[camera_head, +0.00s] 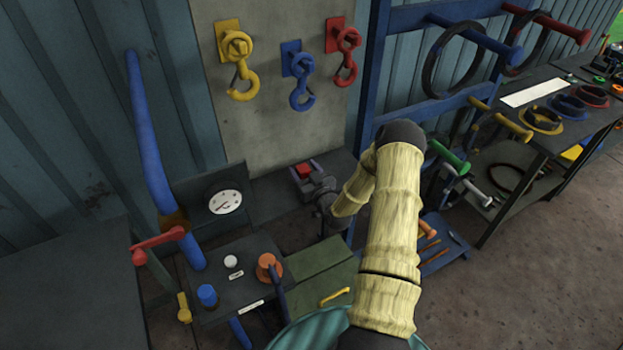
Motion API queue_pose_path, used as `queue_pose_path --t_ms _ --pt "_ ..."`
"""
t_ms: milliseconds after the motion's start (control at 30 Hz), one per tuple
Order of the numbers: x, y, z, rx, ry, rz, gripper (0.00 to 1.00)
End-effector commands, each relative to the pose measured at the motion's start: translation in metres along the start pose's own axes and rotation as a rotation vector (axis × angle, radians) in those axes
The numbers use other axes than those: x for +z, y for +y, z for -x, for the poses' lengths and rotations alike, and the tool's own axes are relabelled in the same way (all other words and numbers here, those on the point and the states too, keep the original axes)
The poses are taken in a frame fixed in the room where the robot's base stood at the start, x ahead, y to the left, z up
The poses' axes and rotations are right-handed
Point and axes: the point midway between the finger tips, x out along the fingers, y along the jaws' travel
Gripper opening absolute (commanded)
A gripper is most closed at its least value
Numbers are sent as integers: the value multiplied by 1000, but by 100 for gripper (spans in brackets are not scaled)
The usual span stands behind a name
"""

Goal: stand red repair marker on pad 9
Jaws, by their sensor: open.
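A small red block (303,169), which may be the red repair marker, shows at the foot of the grey wall panel, just beyond my gripper (306,187). My gripper is dark and small in the picture. It is open and points away from me toward the block. I cannot tell whether its fingers are beside the block or short of it. My arm and wrist hide part of the surface there. No number 9 can be read, so I cannot tell which spot is pad 9.
Yellow (237,60), blue (299,75) and red (341,52) hooks hang on the wall panel. A gauge (224,201) and control table (239,277) stand left of a green box (318,282). A blue rack (405,65) and workbench (545,140) stand right. Floor is free at lower right.

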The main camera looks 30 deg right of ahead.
Motion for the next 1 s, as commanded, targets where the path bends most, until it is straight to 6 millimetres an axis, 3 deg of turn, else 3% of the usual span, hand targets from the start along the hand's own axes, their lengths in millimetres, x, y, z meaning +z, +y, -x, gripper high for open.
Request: queue_pose_path --t_ms 167,700,1000 --pt "2 -2 17 -4 -2 1 58" --pt "2 -2 110 -4 -1 0 58" --pt "-1 -1 120 -3 1 0 58"
